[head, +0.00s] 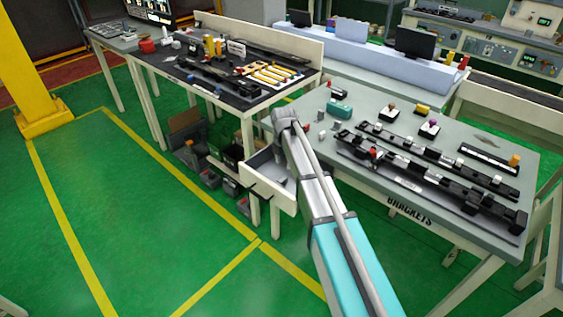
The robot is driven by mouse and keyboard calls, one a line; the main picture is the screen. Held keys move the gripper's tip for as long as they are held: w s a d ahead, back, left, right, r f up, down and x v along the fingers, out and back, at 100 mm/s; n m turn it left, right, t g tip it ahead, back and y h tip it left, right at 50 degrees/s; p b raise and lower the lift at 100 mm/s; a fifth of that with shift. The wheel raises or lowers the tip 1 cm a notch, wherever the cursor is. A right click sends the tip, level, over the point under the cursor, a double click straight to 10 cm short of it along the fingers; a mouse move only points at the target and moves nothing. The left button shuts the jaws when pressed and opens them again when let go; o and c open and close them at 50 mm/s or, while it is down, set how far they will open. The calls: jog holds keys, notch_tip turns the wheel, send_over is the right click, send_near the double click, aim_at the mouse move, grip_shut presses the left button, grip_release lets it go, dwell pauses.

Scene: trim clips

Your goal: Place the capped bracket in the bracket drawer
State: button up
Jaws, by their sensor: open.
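My gripper (281,168) points down at the left end of the right-hand table, over or in a pale open drawer (262,184). The jaws are small and partly hidden by my own arm, and I see nothing held in them. Much of the drawer's inside is hidden too. The word BRACKETS is on the front edge of the right-hand table (470,135). I cannot tell which object is the capped bracket.
Long black rail assemblies (440,185) lie along the right-hand table's front. A teal block (339,109) lies at its back left. The left-hand black-topped table (160,68) carries yellow strips and parts. Dark bins (190,160) stand beneath it. Green floor at left is clear.

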jog(key=shift+r+p, duration=1.05)
jog(key=shift+r, duration=0.3)
jog(key=s+d+m, duration=2.1)
jog(key=s+m, duration=0.3)
jog(key=m, duration=0.4)
jog(key=shift+s+d, duration=0.2)
jog(key=shift+s, duration=0.15)
jog(key=shift+a, duration=0.1)
